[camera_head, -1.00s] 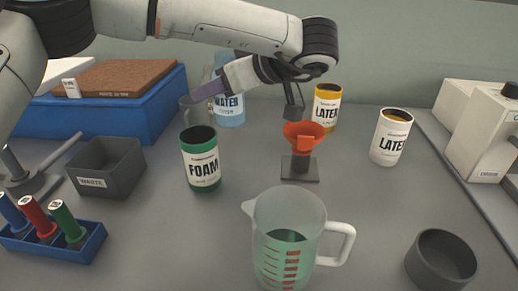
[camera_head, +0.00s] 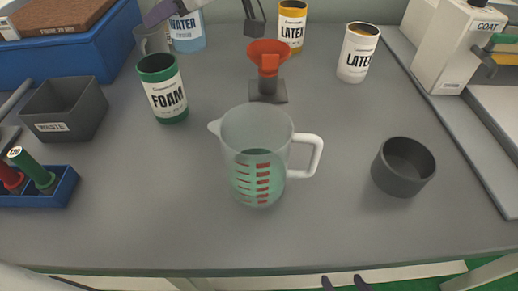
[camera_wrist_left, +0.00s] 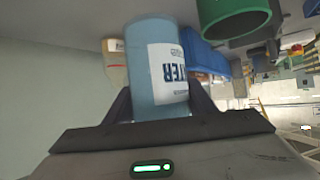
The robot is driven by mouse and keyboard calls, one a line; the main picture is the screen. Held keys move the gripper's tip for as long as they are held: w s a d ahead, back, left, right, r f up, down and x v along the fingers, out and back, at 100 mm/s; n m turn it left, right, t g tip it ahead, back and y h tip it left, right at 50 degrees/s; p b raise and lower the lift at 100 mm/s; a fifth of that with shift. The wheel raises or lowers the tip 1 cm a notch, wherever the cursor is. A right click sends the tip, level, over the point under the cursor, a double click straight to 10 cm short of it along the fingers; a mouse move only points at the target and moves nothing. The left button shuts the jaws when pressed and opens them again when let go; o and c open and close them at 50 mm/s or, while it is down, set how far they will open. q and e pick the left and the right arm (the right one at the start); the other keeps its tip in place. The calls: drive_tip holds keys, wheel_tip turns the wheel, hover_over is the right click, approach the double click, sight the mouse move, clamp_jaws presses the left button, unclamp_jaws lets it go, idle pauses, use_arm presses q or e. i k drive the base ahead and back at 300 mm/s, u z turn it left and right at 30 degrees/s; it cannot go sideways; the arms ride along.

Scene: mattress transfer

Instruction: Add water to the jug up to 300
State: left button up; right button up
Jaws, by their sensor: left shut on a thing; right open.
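The clear measuring jug (camera_head: 262,125) stands upright at mid-table, its handle to the right. It holds green-tinted liquid beside red marks; I cannot read the numbers. In the left wrist view, my left gripper (camera_wrist_left: 160,105) is shut on the WATER bottle (camera_wrist_left: 152,65), with a dark finger on each side. My right gripper (camera_head: 345,282) shows only as two dark fingertips at the bottom edge, apart and empty, in front of the table.
The green FOAM can (camera_head: 163,92), an orange funnel on a stand (camera_head: 268,60) and two LATEX cans (camera_head: 356,55) stand behind the jug. A dark round cup (camera_head: 403,167) is to its right. A WASTE bin (camera_head: 65,108) is at left. The front table is clear.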

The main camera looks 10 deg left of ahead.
sight(257, 139)
drive_tip(key=k, duration=1)
